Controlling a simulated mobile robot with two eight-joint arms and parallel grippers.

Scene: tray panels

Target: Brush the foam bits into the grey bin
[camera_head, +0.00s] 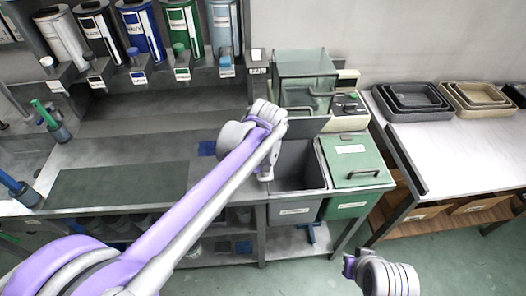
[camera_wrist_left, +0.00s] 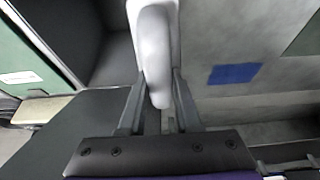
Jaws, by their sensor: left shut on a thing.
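The grey bin (camera_head: 295,211) is open at the front edge of the bench, left of a green bin, and looks empty in the part I see. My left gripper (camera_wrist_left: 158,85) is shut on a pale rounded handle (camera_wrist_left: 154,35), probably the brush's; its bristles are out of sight. In the head view my left wrist hides most of this gripper, just left of the grey bin's opening. The bin's dark inside (camera_wrist_left: 112,55) also shows in the left wrist view. I can make out no foam bits. My right gripper (camera_head: 350,264) is low at the right, its fingers unclear.
The green bin (camera_head: 352,160) has a closed lid with a handle. A clear box (camera_head: 305,68) stands behind the grey bin. Several canisters line the back left. Stacked trays (camera_head: 412,98) stand on the right table, whose front is clear.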

